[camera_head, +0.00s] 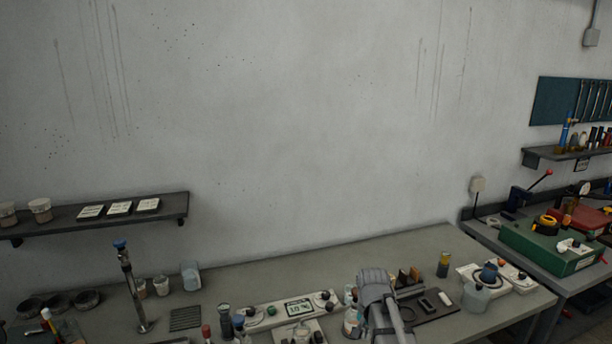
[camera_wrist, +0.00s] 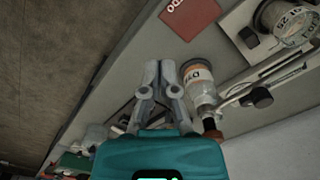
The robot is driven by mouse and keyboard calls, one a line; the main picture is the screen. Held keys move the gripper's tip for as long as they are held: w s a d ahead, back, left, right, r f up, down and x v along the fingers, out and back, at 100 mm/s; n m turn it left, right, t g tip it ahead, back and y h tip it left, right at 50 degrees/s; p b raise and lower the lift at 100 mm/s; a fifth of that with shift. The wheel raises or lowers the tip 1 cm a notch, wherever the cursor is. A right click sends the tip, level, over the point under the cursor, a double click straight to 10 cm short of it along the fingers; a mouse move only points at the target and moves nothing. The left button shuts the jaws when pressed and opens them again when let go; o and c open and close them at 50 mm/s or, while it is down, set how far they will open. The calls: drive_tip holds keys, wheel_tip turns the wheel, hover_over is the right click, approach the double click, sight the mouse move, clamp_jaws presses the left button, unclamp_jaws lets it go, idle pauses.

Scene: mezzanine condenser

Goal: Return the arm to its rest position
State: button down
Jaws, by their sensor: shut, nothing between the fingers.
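My gripper (camera_wrist: 161,66) shows in the wrist view with its two grey fingers close together and nothing between them. I cannot tell whether the fingers touch the bottle. In the head view my grey arm (camera_head: 378,300) reaches over the front of the bench and hides part of it. The fingers cannot be made out there.
The bench (camera_head: 235,278) holds a console with a display (camera_head: 299,307), a metal stand (camera_head: 132,285), a dark tray (camera_head: 430,306) and several bottles. A red card (camera_wrist: 189,16) lies near the bottle. A wall shelf (camera_head: 165,208) is at left. A green case (camera_head: 545,247) stands at right.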

drive_tip(key=s+f+n+b, duration=0.3)
drive_tip(key=s+f+n, duration=0.1)
drive_tip(key=s, duration=0.7)
drive_tip(key=shift+s+n, duration=0.15)
drive_tip(key=shift+n, duration=0.65)
drive_tip(key=c, duration=1.3)
unclamp_jaws()
drive_tip(key=shift+c, duration=0.2)
